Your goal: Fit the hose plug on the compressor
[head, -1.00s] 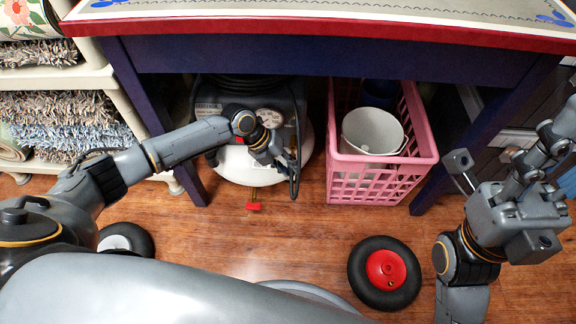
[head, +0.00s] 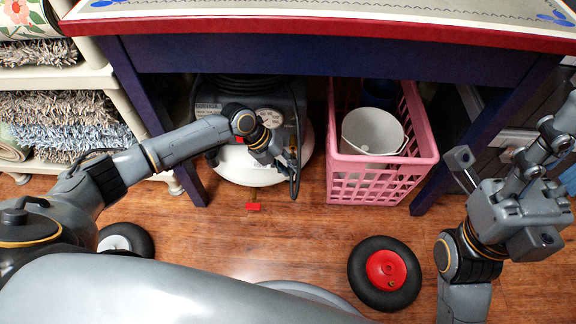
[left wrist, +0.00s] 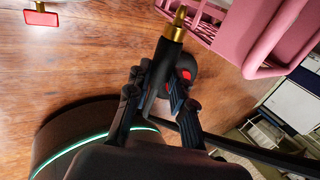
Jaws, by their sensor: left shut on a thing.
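The compressor (head: 237,171) has a white tank and a dark top with a gauge, and sits under the table. My left gripper (head: 292,172) is at the compressor's right front side. In the left wrist view, its fingers (left wrist: 157,98) are shut on the hose plug (left wrist: 168,60), a black body with a brass tip pointing up. The plug's tip is clear of any fitting in that view. My right gripper (head: 502,200) is open and empty at the right.
A pink crate (head: 378,190) with a white bucket (head: 372,131) stands right of the compressor. The table (head: 330,52) overhangs both, with legs on each side. Shelves with rugs (head: 65,110) stand at left. Wooden floor in front is mostly clear.

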